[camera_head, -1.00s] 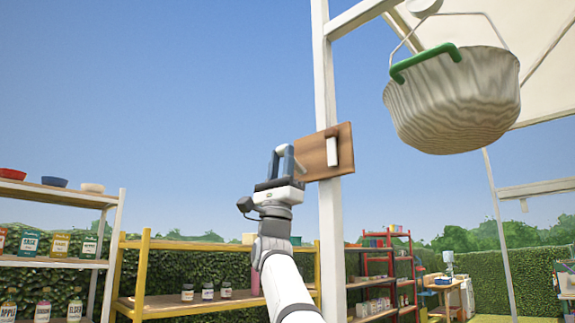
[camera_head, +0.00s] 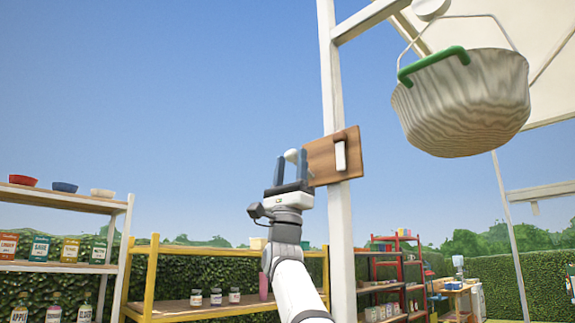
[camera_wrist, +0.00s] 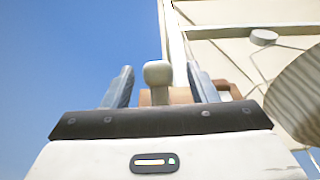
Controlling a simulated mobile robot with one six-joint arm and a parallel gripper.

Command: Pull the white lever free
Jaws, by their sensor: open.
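A brown wooden board (camera_head: 322,160) is fixed to a white post, with an upright white piece (camera_head: 340,155) on its face. My gripper (camera_head: 290,163) points up just left of the board, its two dark fingers apart. A rounded white knob (camera_head: 291,155), apparently the lever's end, shows between the fingertips. In the wrist view the pale knob (camera_wrist: 158,73) stands between the two open fingers (camera_wrist: 160,85), with gaps on both sides. The brown board (camera_wrist: 181,96) shows behind it. The knob's lower part is hidden by the gripper body, and its join to the board cannot be seen.
The white post (camera_head: 334,85) rises right beside my gripper. A striped pale basket (camera_head: 465,105) with a green handle hangs at upper right. A yellow-framed shelf (camera_head: 185,308) with small jars stands lower left. Open sky lies left of the gripper.

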